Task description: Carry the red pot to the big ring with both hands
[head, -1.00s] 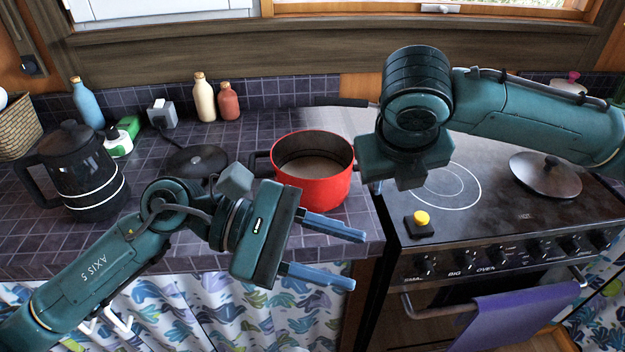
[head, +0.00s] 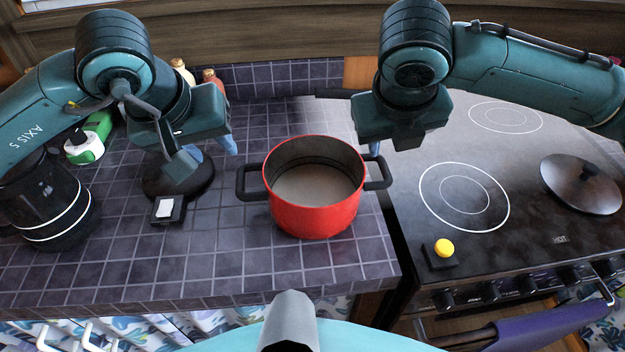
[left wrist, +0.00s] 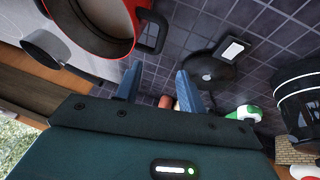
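The red pot (head: 315,205) stands upright on the tiled counter, left of the stove, with black handles on its left (head: 250,183) and right (head: 377,172). It also shows in the left wrist view (left wrist: 88,38). My left gripper (head: 214,150) is open and empty, pointing down left of the pot, apart from the left handle; its two blue fingers stand spread in the left wrist view (left wrist: 158,72). My right gripper (head: 375,148) is over the right handle; one fingertip shows just above it, the other is hidden. The larger-looking ring (head: 464,197) is bare on the stove's front left.
A black round base (head: 178,180) with a white switch (head: 165,208) lies under my left gripper. A dark jug (head: 45,205) stands left. A smaller-looking ring (head: 506,117) is behind. A dark lid (head: 580,185) and a yellow button (head: 444,248) are on the stove.

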